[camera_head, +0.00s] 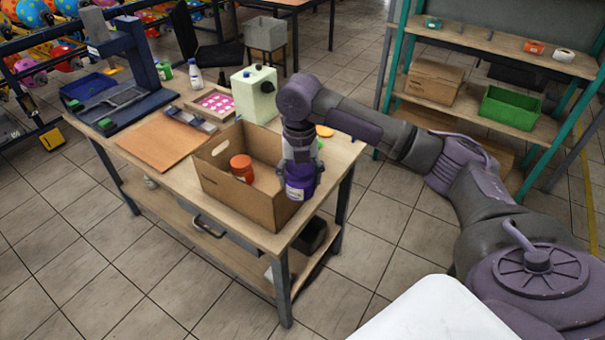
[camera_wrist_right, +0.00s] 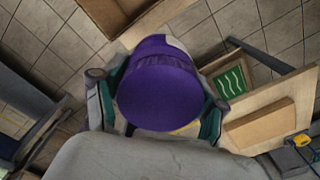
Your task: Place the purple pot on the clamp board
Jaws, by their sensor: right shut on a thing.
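The purple pot (camera_head: 299,189), with a white label, is held by my right gripper (camera_head: 299,166) at the right front corner of the cardboard box (camera_head: 252,205). In the wrist view the round purple pot (camera_wrist_right: 160,90) sits between the two fingers of the right gripper (camera_wrist_right: 158,103). On the table (camera_head: 270,240), a flat brown board (camera_head: 166,141) lies left of the box, with a grey metal clamp-like piece (camera_head: 191,118) at its far edge. I cannot tell for certain whether this is the clamp board. My left gripper is out of view.
An orange-red pot (camera_head: 241,168) stands inside the box. Behind it are a pale green canister (camera_head: 254,94) and a tray of pink pieces (camera_head: 215,102). A dark blue press frame (camera_head: 131,60) stands at the table's left end. Shelves (camera_head: 481,94) stand at the right.

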